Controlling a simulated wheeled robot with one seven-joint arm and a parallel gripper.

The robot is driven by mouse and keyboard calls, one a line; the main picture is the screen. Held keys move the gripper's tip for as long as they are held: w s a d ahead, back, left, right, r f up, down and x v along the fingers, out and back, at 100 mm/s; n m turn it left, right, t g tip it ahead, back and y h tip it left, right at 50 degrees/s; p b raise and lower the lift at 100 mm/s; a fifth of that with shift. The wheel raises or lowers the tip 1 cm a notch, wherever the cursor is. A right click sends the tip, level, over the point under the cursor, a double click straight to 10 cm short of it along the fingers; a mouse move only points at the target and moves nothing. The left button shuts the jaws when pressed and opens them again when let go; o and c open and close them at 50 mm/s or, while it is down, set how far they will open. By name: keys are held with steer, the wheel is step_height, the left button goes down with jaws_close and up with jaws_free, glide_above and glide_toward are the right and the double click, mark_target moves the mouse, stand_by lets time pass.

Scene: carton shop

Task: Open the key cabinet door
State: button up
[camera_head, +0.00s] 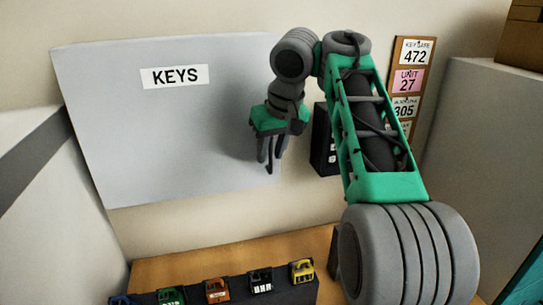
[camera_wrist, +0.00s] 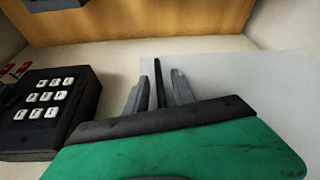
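The key cabinet door (camera_head: 170,125) is a flat pale grey panel on the back wall with a white "KEYS" label (camera_head: 174,76). The door also shows in the wrist view (camera_wrist: 245,80). My gripper (camera_head: 271,158) is at the door's right edge, fingers pointing down in the head view. In the wrist view its two grey fingers (camera_wrist: 159,82) stand apart. A thin dark upright bar (camera_wrist: 158,80), apparently the door handle, lies between them with a small gap on each side. I see no opening behind the door; whether it is slightly ajar I cannot tell.
A black keypad (camera_wrist: 47,105) with white keys is on the wall just right of the door, partly behind my arm in the head view. A board of number cards (camera_head: 406,82) hangs further right. Below, several coloured padlocks (camera_head: 217,289) stand on a dark rack on a wooden surface (camera_head: 190,263).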

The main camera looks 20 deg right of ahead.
jaws_close()
stand_by(1.4)
